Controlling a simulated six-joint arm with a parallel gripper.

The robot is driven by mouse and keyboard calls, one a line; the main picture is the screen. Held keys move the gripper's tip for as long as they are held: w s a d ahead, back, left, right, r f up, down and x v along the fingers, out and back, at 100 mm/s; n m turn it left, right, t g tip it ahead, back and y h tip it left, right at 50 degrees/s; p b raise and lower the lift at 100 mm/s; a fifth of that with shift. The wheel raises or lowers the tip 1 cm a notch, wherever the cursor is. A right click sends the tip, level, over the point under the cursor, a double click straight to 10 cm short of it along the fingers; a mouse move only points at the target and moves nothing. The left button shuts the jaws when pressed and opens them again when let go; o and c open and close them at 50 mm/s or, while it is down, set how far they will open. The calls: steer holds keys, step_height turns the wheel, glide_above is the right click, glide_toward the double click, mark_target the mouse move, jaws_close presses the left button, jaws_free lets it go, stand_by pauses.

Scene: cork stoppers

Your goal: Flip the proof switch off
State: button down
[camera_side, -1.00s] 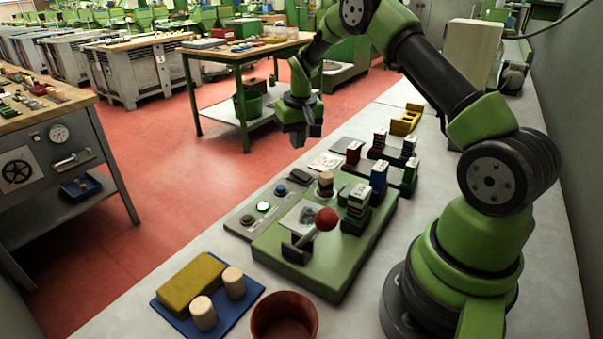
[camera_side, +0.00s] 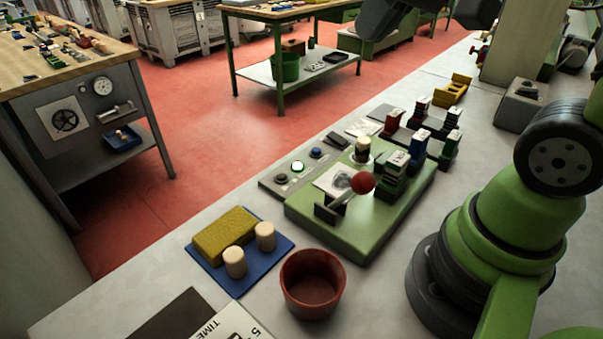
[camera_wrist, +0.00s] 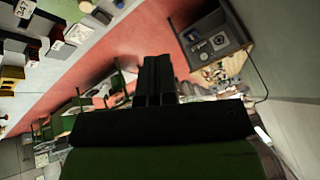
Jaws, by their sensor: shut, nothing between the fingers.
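A grey control strip (camera_side: 268,183) lies along the left edge of a green base plate (camera_side: 345,240) in the side view. It carries a small dark round part (camera_side: 281,179), a round lamp glowing green-white (camera_side: 298,166), a blue button (camera_side: 316,152) and a black part (camera_side: 337,139). No readable label tells me which is the proof switch. A lever with a red ball (camera_side: 363,183) stands tilted in a dark bracket on the base. My gripper (camera_wrist: 158,62) is shut and empty in the wrist view, apart from these parts; its fingertips are outside the side view.
A blue tray (camera_side: 236,287) with a yellow block (camera_side: 224,234) and two corks stands left of a red-brown cup (camera_side: 312,285). Stamp-like blocks (camera_side: 398,178) stand right of the lever. A yellow holder (camera_side: 455,88) is farther back. Bare bench (camera_side: 375,290) lies in front of the base.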

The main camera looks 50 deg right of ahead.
steer(key=s+a+t+y, duration=0.1)
steer(key=s+a, duration=0.2)
steer(key=s, duration=0.4)
steer(key=shift+s+f+n, duration=0.3)
steer(key=shift+s+f, duration=0.1)
steer(key=shift+f, duration=0.05)
steer(key=shift+w, duration=0.1)
steer(key=w+d+f+n+g+h, duration=0.1)
steer(key=w+d+n, duration=0.3)
steer(key=w+n, duration=0.25)
steer(key=w+d+f+n+g+h, duration=0.1)
steer(key=w+d+n, duration=0.4)
steer(key=w, duration=0.3)
steer(key=w+d+f+n+g, duration=0.2)
steer(key=w+d+f+n, duration=0.4)
steer(key=d+f+n, duration=0.4)
step_height(320, 180, down, 2)
steer(key=shift+d+g, duration=0.4)
steer(key=shift+d, duration=0.4)
steer(key=shift+f+n, duration=0.1)
steer(key=shift+n, duration=0.15)
